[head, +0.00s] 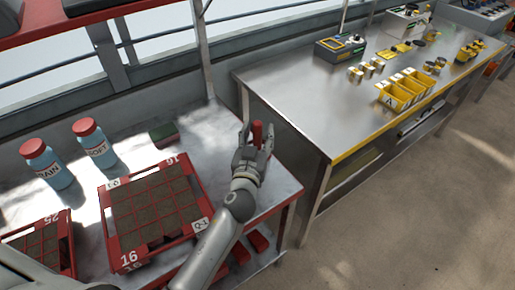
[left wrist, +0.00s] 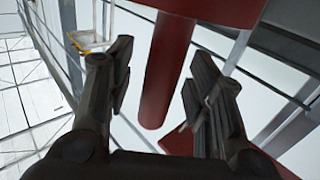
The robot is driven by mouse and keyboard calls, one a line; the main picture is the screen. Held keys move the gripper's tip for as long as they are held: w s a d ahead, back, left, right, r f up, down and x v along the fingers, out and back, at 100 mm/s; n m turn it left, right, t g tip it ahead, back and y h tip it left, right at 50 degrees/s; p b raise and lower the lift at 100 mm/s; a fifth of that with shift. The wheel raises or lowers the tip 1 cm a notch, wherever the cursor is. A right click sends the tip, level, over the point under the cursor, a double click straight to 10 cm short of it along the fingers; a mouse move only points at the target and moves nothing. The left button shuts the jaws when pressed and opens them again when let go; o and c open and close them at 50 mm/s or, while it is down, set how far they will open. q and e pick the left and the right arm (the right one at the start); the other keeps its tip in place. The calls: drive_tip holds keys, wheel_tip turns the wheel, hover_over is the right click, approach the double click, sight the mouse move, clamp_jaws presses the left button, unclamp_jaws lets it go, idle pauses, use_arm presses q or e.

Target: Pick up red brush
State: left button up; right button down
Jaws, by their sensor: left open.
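The red brush (head: 257,132) shows as a small upright red piece at the right side of the bench, between the fingertips of my left gripper (head: 258,140). In the left wrist view, a red cylinder (left wrist: 164,75) with a wide red part at its top stands between the two spread fingers. I see gaps on both sides of it, so the gripper is open around or just short of it. The brush's lower part is hidden by the gripper, and I cannot make out bristles. My right gripper is not in view.
A red seed tray (head: 118,230) lies left of my left arm, with another tray (head: 68,238) at the far left. A steel table (head: 300,95) with yellow bins (head: 400,94) is at right.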

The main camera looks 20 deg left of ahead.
use_arm(q)
clamp_jaws()
drive_tip(key=shift+r, duration=0.15)
